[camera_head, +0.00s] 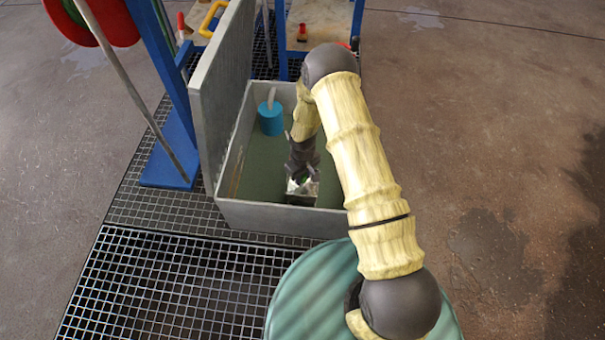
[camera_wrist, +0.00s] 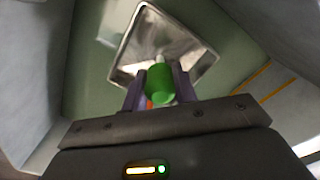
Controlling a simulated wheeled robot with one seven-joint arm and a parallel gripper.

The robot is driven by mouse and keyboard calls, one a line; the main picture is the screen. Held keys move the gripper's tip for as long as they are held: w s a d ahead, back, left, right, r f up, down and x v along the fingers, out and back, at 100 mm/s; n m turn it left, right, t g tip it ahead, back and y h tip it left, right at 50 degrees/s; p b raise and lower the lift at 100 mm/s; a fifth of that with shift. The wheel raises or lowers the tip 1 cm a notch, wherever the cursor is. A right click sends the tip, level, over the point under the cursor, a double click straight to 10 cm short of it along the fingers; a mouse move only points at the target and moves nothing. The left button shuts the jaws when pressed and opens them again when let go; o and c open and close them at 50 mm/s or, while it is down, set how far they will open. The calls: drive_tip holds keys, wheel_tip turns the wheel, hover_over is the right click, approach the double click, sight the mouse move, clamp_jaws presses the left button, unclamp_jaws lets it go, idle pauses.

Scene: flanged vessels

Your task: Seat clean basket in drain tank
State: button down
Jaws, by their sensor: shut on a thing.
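The grey drain tank (camera_head: 268,217) stands open on the grating, with a tall grey lid (camera_head: 222,85) upright along its left side. My gripper (camera_head: 299,174) reaches down inside the tank near its front wall. In the wrist view my gripper (camera_wrist: 160,84) is shut on the green handle (camera_wrist: 160,85) of the basket. The silvery square basket (camera_head: 302,194) is below the fingers; its bright rim and inside also show in the wrist view (camera_wrist: 165,38), turned at an angle to the picture. The basket's underside is hidden, so I cannot tell whether it rests on anything.
A blue cylinder (camera_head: 270,119) with a pale pipe stands at the tank's back left. A green drum (camera_head: 310,300) is in front. A blue post (camera_head: 168,75) stands left of the lid. A workbench (camera_head: 318,22) is behind. Open floor (camera_head: 500,130) lies to the right.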

sight(303, 186)
drive_tip(key=shift+f+b, duration=0.4)
drive_tip(key=shift+f, duration=0.75)
drive_tip(key=shift+p, duration=0.4)
drive_tip(key=shift+f+b, duration=1.3)
drive_tip(key=shift+f, duration=0.9)
drive_tip(key=c, duration=1)
unclamp_jaws()
drive_tip(key=shift+c, duration=0.2)
wheel_tip(303, 186, up, 17)
drive_tip(key=p, duration=0.8)
drive_tip(key=shift+r, duration=0.2)
